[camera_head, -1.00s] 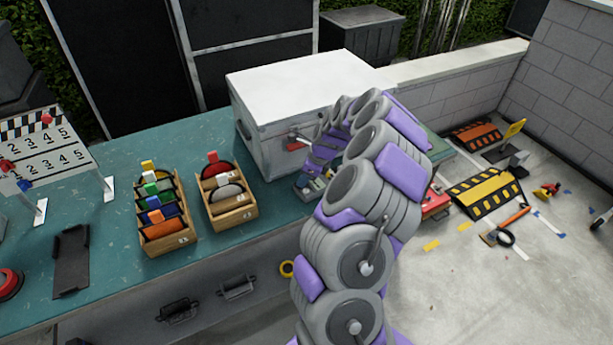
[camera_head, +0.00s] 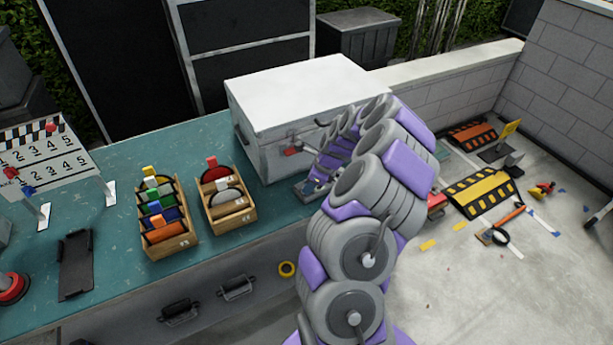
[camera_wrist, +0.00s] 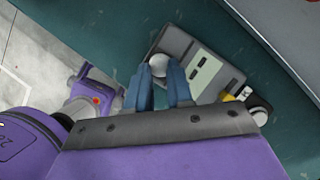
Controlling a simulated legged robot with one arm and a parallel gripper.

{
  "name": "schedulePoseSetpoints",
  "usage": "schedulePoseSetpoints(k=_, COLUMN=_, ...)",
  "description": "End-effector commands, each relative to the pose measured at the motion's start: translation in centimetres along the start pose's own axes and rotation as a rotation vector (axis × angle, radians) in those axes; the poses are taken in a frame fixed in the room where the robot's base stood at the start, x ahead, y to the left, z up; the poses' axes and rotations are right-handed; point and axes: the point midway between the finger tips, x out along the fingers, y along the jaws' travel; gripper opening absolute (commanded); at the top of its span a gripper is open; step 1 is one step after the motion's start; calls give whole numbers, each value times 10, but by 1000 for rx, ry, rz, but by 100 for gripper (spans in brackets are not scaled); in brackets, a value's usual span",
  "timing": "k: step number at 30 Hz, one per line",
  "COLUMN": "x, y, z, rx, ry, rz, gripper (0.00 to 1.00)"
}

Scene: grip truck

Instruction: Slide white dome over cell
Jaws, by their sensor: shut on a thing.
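In the wrist view my gripper (camera_wrist: 161,80) has its two blue fingers closed on a small white dome (camera_wrist: 158,65). The dome sits at the fingertips, over the left end of a grey device (camera_wrist: 205,70) with pale slots; I cannot tell if it touches the device. A yellow and black piece with a silver round end (camera_wrist: 259,112), possibly the cell, lies at the device's right end. In the head view the device (camera_head: 308,188) is mostly hidden behind my arm, and my gripper cannot be made out.
A large white-lidded box (camera_head: 300,85) stands behind the device on the teal bench (camera_head: 110,225). Two wooden racks (camera_head: 170,240) hold coloured discs and cards left of it. A purple and grey part (camera_wrist: 95,95) is left of my fingers.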

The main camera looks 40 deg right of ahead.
Motion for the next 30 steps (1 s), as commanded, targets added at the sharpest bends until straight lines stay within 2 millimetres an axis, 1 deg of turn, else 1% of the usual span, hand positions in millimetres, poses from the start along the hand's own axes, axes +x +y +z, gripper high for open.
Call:
schedulePoseSetpoints(k=1, x=2, y=7, z=-5, rx=1, ry=7, rz=15, gripper=0)
schedulePoseSetpoints(k=3, x=2, y=10, z=-6, rx=0, ry=7, rz=16, gripper=0)
schedulePoseSetpoints(k=12, x=6, y=14, z=-8, rx=0, ry=10, rz=26, gripper=0)
schedulePoseSetpoints(k=13, x=6, y=14, z=-8, rx=0, ry=10, rz=26, gripper=23)
schedulePoseSetpoints(k=21, x=4, y=12, z=-5, rx=0, ry=6, rz=17, gripper=49)
schedulePoseSetpoints(k=30, x=0, y=10, z=-4, rx=-1, ry=2, rz=9, gripper=50)
